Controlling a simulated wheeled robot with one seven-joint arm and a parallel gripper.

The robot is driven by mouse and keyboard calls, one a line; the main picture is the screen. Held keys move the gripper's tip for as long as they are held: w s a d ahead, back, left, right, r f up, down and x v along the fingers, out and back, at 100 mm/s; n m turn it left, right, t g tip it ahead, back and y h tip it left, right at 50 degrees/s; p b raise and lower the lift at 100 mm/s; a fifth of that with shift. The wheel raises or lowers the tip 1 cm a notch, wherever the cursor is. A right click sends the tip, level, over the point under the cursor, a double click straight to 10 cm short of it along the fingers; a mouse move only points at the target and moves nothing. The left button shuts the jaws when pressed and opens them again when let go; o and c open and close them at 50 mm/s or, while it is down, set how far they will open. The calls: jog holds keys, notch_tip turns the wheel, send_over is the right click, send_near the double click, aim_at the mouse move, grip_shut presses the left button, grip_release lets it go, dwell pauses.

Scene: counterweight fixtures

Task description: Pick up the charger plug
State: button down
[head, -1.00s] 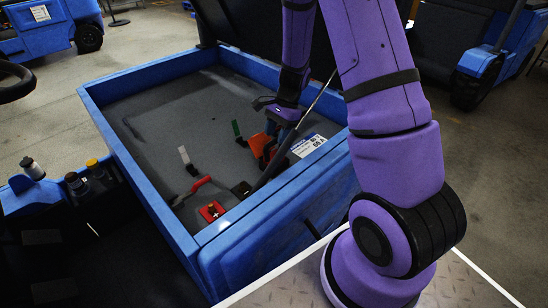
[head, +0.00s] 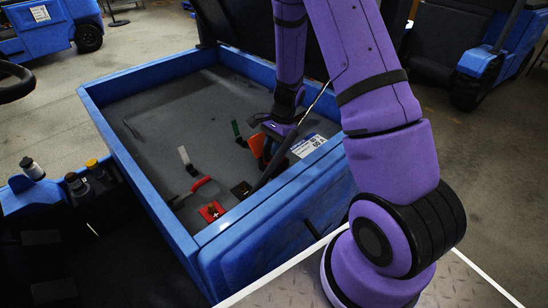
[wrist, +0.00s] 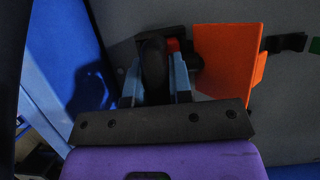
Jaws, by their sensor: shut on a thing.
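The charger plug (wrist: 153,62) shows in the wrist view as a dark, rounded black body between the two blue fingers of my gripper (wrist: 154,82), which is shut on it. In the head view, my gripper (head: 271,146) is low inside the blue-rimmed bay, near its right wall. A thick black bar or cable (head: 268,175) runs from beside the gripper down toward a small dark square socket (head: 241,189). The plug's far end and its contact with the fingers are partly hidden.
An orange plate (wrist: 225,58) stands close right of my fingers. A red connector (head: 211,211), a red-handled lever (head: 200,185), and white (head: 184,155) and green (head: 236,128) tags are nearby.

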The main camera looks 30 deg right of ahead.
notch_tip(320, 180, up, 11)
jog(key=shift+f, duration=0.1)
dwell(0.7)
